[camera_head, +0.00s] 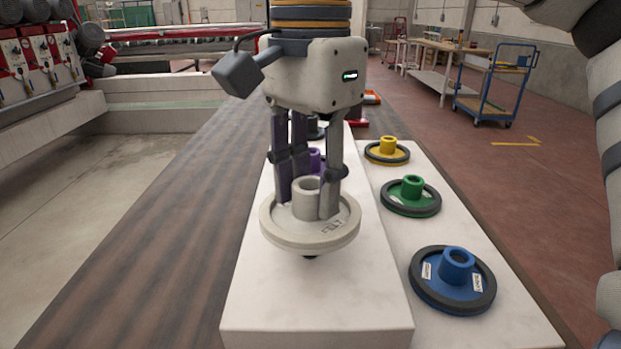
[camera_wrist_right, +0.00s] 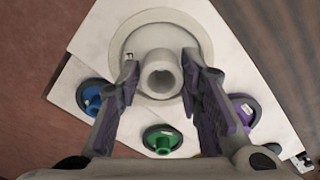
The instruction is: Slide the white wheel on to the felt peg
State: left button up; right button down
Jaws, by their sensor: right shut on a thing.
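The white wheel (camera_head: 280,232), marked FELT, is a flat disc with an upright hub. My right gripper (camera_head: 306,200) is shut on its hub and holds it roughly level over the white block (camera_head: 315,305). The wrist view shows the fingers (camera_wrist_right: 160,78) on both sides of the hub of the white wheel (camera_wrist_right: 128,48). A small dark piece (camera_head: 310,256) shows just under the wheel's near rim; it may be the felt peg, but the disc hides most of it. I cannot tell whether wheel and peg touch. My left gripper is not in view.
On the lower white slab at right lie the blue wheel (camera_head: 436,295), green wheel (camera_head: 425,208) and yellow wheel (camera_head: 376,156). A purple wheel (camera_head: 315,157) sits behind my gripper's fingers. The near part of the block is clear.

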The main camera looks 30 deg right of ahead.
aim_at(311, 219)
jog(key=shift+f, duration=2.45)
jog(key=c, duration=1)
grip_release()
jog(key=shift+c, duration=0.2)
jog(key=shift+r, duration=0.1)
notch_tip(311, 219, up, 12)
